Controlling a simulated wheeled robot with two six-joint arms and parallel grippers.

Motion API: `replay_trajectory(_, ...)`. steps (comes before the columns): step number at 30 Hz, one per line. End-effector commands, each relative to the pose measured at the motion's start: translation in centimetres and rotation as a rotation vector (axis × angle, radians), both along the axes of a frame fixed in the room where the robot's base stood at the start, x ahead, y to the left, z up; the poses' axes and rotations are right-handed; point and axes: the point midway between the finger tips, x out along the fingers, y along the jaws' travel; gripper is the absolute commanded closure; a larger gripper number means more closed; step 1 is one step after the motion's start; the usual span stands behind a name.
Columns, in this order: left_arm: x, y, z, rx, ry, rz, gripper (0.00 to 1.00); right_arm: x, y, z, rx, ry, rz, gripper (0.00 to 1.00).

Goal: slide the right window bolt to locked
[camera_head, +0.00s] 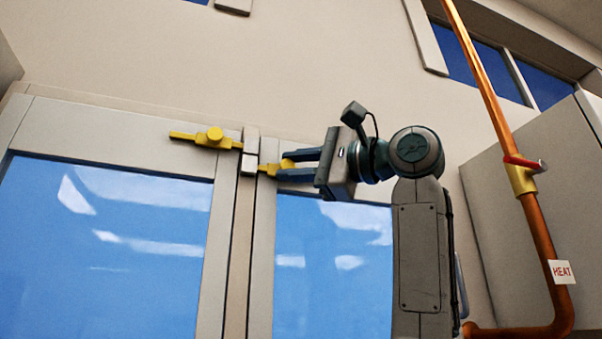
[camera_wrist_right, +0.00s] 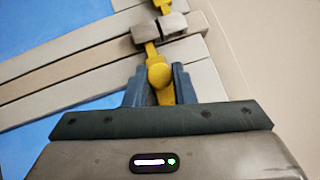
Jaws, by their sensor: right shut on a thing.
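The right window bolt (camera_head: 287,164) is yellow with a round knob and sits on the top rail of the right window sash. Its tip reaches the pale keeper block (camera_head: 249,151) at the middle post; I cannot tell how deep it goes in. My right gripper (camera_head: 295,164) comes from the right and is shut on the bolt's knob. In the right wrist view the knob (camera_wrist_right: 160,76) sits between the two blue-grey fingers (camera_wrist_right: 158,88), with the bar running toward the keeper (camera_wrist_right: 160,30). The left yellow bolt (camera_head: 207,138) lies on the left sash, its tip at the keeper. My left gripper is not in view.
A copper pipe (camera_head: 502,120) with a red-handled valve (camera_head: 524,162) and a HEAT tag (camera_head: 561,272) runs down the right side, beside a grey cabinet (camera_head: 520,230). The wall above the window is clear near the gripper.

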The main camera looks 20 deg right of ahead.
Motion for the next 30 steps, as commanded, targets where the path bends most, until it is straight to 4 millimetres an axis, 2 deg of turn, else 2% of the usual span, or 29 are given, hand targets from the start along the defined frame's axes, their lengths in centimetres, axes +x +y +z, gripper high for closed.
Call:
replay_trajectory(1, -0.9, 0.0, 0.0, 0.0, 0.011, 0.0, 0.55, 0.0, 0.0, 0.0, -0.001, 0.0, 0.001, 1.0)
replay_trajectory(2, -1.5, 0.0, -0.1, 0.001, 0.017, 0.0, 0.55, 0.0, 0.1, 0.0, -0.001, 0.0, 0.001, 0.73)
replay_trajectory(5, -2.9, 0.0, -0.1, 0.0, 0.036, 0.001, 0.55, -0.1, 0.1, 0.0, -0.001, 0.0, 0.001, 0.55)
replay_trajectory(10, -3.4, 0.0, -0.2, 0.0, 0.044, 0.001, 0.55, -0.1, 0.0, 0.0, -0.001, -0.001, 0.002, 0.55)
replay_trajectory(17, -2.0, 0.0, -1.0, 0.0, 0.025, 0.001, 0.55, -0.7, -0.6, -0.4, -0.001, -0.003, -0.001, 0.55)
replay_trajectory(22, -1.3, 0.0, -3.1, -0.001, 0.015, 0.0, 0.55, -2.8, -2.7, -1.3, -0.001, -0.005, -0.001, 0.55)
replay_trajectory(30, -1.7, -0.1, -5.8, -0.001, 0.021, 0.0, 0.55, -6.2, -6.1, -2.1, -0.002, -0.002, 0.0, 0.55)
